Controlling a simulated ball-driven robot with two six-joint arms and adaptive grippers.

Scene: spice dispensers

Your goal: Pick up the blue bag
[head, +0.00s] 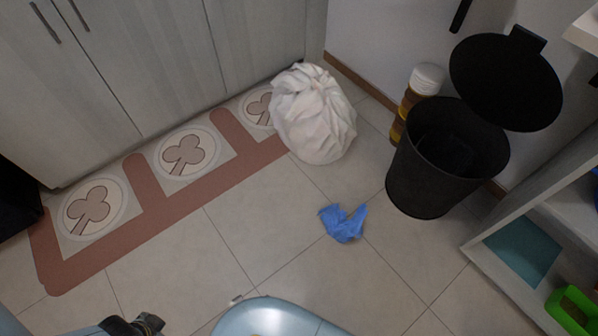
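The blue bag (343,223) is a small crumpled piece of blue plastic lying on the tiled floor, right of the picture's middle. Nothing touches it. A dark part of my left gripper (137,325) shows at the bottom edge, left of centre. It is well apart from the blue bag, and its fingers cannot be made out clearly. My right gripper is not in view.
A full white sack (313,113) stands behind the bag by the cabinets (150,60). A black bin (447,155) with its lid raised stands to the right, near a shelf unit (490,262). A reddish-brown patterned mat (165,205) lies left. The floor around the bag is clear.

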